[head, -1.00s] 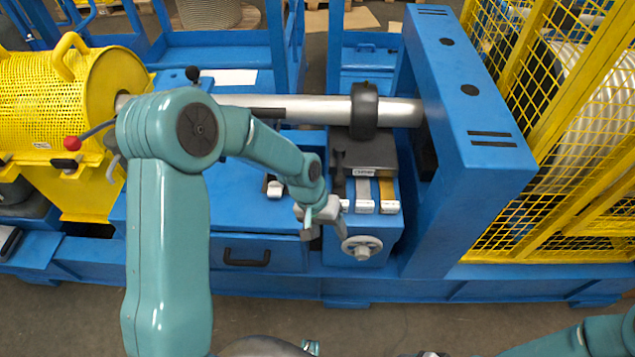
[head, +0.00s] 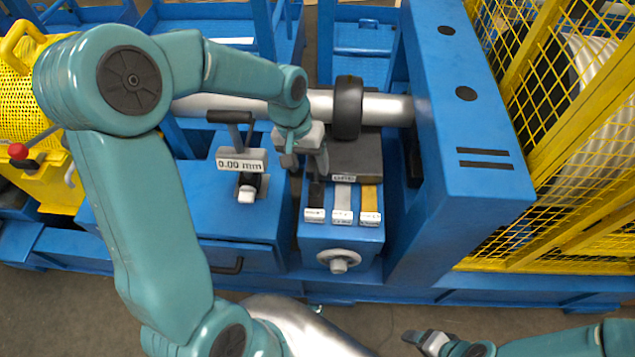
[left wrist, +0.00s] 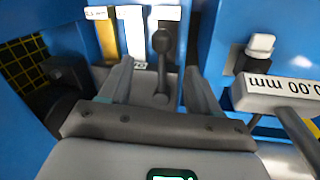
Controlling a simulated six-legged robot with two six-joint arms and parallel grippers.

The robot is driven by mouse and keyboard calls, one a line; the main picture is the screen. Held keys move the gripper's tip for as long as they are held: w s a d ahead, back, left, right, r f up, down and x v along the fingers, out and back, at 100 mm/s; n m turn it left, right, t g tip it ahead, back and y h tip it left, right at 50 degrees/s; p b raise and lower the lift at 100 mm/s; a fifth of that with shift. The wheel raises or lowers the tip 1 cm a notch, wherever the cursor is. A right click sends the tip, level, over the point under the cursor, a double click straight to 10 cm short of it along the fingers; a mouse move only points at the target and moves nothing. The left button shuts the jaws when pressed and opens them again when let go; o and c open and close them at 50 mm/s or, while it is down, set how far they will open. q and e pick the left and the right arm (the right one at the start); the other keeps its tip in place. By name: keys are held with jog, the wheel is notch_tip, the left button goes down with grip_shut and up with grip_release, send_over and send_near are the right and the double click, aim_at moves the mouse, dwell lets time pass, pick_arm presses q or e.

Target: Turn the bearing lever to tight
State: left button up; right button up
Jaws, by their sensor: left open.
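A black lever with a round knob (left wrist: 163,43) shows in the left wrist view, between the two fingers of my left gripper (left wrist: 160,78). The gripper is open, with a finger on each side of the lever and visible gaps. In the head view my left gripper (head: 306,160) is beside the dark block (head: 355,157) under the shaft, above the black strip (head: 315,195). There the arm and fingers largely hide the lever. I cannot read its label. My right gripper (head: 430,341) is at the bottom edge, far from the lever; its jaw state is unclear.
A 0.00 mm display (head: 241,160) stands left. A black collar (head: 348,107) sits on the shaft. A blue upright (head: 465,130) bounds the right.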

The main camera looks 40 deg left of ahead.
aim_at(313, 186)
pick_arm(q)
jog(key=f, duration=0.2)
jog(key=d+f, duration=0.1)
jog(key=f, duration=0.4)
jog(key=shift+s+d+f, duration=0.1)
jog(key=shift+d+f, duration=0.2)
jog(key=shift+d, duration=0.05)
jog(key=shift+s+a, duration=0.1)
jog(key=shift+s, duration=0.1)
jog(key=shift+w, duration=0.1)
jog(key=shift+w, duration=0.15)
jog(key=c, duration=0.4)
grip_shut()
